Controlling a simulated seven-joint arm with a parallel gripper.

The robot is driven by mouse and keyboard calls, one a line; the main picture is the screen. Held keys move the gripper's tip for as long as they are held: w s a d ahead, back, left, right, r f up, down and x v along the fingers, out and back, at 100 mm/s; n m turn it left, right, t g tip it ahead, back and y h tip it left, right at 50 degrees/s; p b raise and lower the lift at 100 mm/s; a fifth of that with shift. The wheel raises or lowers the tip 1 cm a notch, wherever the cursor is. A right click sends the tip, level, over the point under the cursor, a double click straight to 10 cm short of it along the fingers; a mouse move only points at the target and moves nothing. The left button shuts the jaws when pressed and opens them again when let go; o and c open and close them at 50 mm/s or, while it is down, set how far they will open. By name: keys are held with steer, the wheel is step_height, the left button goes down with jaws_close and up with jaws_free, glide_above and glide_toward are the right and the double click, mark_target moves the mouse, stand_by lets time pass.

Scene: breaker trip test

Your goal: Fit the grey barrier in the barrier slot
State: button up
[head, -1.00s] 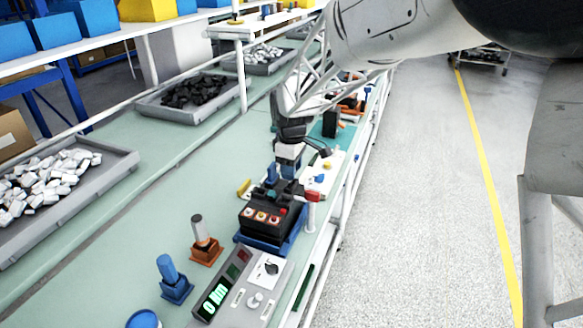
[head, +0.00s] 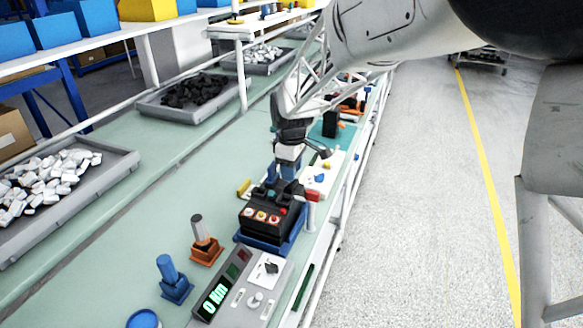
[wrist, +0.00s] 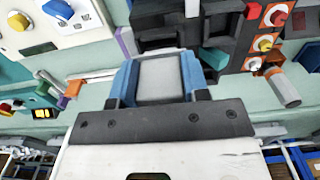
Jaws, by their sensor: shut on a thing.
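My gripper (wrist: 159,70) is shut on the grey barrier (wrist: 160,82), a flat grey piece held between the blue fingers in the wrist view. In the head view my gripper (head: 284,172) is over the far end of the black breaker (head: 262,212), which sits in a blue holder (head: 262,244). The breaker (wrist: 232,38) also shows in the wrist view, beyond the fingertips and to the right. The barrier's far edge is close to it, but I cannot tell whether they touch. I cannot make out the barrier slot.
A grey panel with a lit green display (head: 216,295) stands in front of the breaker. An orange holder with a grey-topped handle (head: 197,229) and a blue handle in a holder (head: 168,272) stand to the left.

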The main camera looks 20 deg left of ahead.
steer(key=shift+f, duration=1.25)
steer(key=o, duration=1)
steer(key=shift+r, duration=0.1)
steer(key=shift+r, duration=3.8)
